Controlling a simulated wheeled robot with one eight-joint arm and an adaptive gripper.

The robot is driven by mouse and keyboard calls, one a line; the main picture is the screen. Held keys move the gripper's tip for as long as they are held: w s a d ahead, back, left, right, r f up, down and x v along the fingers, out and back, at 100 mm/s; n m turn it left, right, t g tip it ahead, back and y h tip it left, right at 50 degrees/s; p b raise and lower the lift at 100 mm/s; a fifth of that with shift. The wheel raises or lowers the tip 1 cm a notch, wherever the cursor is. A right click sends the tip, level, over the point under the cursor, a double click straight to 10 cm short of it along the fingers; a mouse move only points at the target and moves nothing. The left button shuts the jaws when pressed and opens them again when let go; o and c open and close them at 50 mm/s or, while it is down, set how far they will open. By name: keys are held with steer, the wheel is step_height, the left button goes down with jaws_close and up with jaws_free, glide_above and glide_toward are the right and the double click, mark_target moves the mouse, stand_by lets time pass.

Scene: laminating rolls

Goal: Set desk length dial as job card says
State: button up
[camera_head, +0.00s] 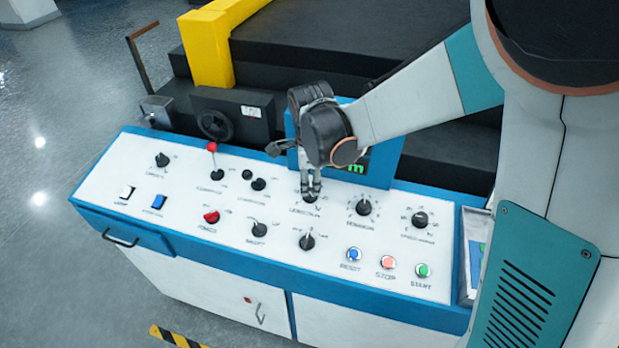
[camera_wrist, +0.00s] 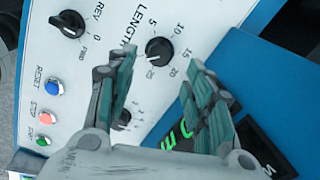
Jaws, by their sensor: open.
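The length dial (camera_head: 309,198) is a black knob on the white sloping console top, partly covered by my gripper in the head view. My gripper (camera_head: 311,181) is open just above this dial. In the wrist view the fingers of my gripper (camera_wrist: 162,62) stand apart on either side of the dial, apparently not closed on it. No readable job card shows.
A blue display box (camera_head: 385,150) with green characters stands close behind the dial, partly hidden by my arm. A second dial (camera_head: 363,207) and a REV/FWD dial (camera_head: 307,241) sit nearby. Reset (camera_head: 354,254), stop (camera_head: 388,262) and start (camera_head: 423,270) buttons line the front.

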mark_target(310, 192)
steer(key=f, duration=0.4)
steer(key=w+f+b, duration=0.1)
steer(key=f, duration=0.1)
steer(key=shift+f, duration=0.1)
steer(key=c, duration=1.1)
